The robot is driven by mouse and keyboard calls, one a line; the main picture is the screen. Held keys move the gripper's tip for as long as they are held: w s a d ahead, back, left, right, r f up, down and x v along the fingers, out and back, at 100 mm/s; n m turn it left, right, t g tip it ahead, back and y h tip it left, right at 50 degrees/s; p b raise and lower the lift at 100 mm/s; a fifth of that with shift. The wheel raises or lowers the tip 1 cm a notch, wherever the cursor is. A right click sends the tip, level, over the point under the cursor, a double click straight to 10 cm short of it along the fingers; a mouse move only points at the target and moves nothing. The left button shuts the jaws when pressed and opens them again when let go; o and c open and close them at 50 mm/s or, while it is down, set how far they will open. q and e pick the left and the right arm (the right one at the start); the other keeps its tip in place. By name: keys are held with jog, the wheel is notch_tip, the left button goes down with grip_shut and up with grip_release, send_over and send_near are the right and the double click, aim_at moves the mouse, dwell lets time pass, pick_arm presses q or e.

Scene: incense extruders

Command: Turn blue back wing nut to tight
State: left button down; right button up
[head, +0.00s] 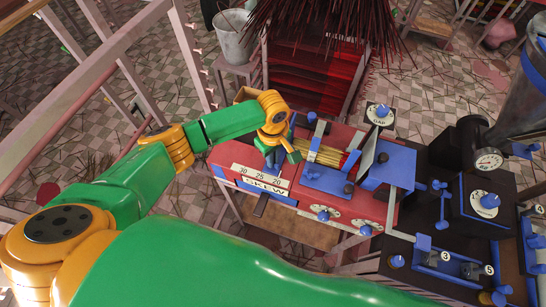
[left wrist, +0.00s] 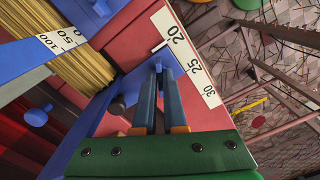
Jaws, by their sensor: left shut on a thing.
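My left gripper (head: 274,154) reaches over the red machine bed (head: 305,190) at its left end, beside the white SKEW scale (head: 262,182). In the left wrist view, the left gripper's two dark fingers (left wrist: 158,72) are close together on a small blue piece (left wrist: 157,66), which looks like the blue wing nut. The fingers hide most of it, so its turn angle cannot be told. A white pointer (left wrist: 160,47) lies just past the fingertips, near the 20 mark of the scale (left wrist: 188,62). My right gripper is not in view.
A bundle of yellow sticks (head: 326,152) lies beside the gripper, with a blue plate (head: 325,181) in front. Blue knobs and dials line the front edge. A dark machine (head: 470,205) stands to the right. Dark red sticks (head: 322,30) hang at the back.

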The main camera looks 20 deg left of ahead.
pick_arm(q)
jog(key=shift+s+r+m+p, duration=0.1)
jog(key=shift+r+m+p, duration=0.15)
jog(key=shift+m+p, duration=1.45)
jog(key=shift+p, duration=0.15)
jog(key=shift+f+m, duration=0.2)
jog(key=shift+m, duration=0.6)
jog(key=m, duration=0.2)
jog(key=shift+m+p, duration=0.3)
jog(key=shift+m, duration=0.1)
jog(key=m, duration=0.5)
jog(key=shift+f, duration=0.1)
jog(key=m, duration=1.1)
jog(key=shift+m, duration=2.6)
